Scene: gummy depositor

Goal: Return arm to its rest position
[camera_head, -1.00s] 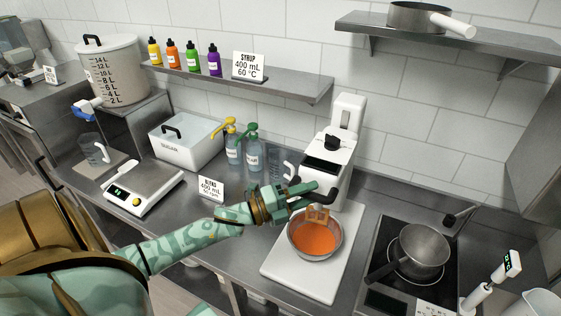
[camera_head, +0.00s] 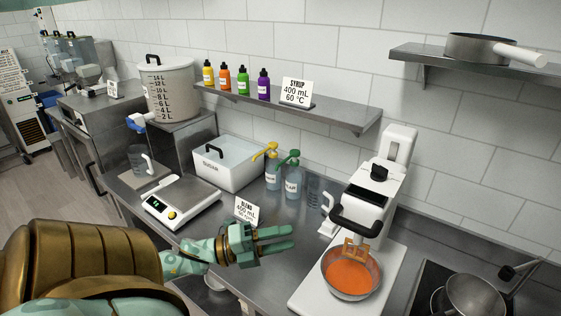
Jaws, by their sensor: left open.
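My left gripper (camera_head: 285,240) is open and empty, above the front of the steel counter (camera_head: 270,285). Its fingers point right, toward the white stand mixer (camera_head: 371,190), and are apart from it. The mixer's paddle hangs over a metal bowl (camera_head: 352,289) of orange liquid, which sits on the mixer's white base. The mixer's black handle (camera_head: 368,221) shows at the front of its head. My right gripper is not in view.
A scale (camera_head: 181,200), a sugar bin (camera_head: 230,163), pump bottles and a "BLEND" card (camera_head: 246,208) stand behind and left of my gripper. A saucepan (camera_head: 470,296) is at lower right. A shelf (camera_head: 300,106) holds coloured bottles.

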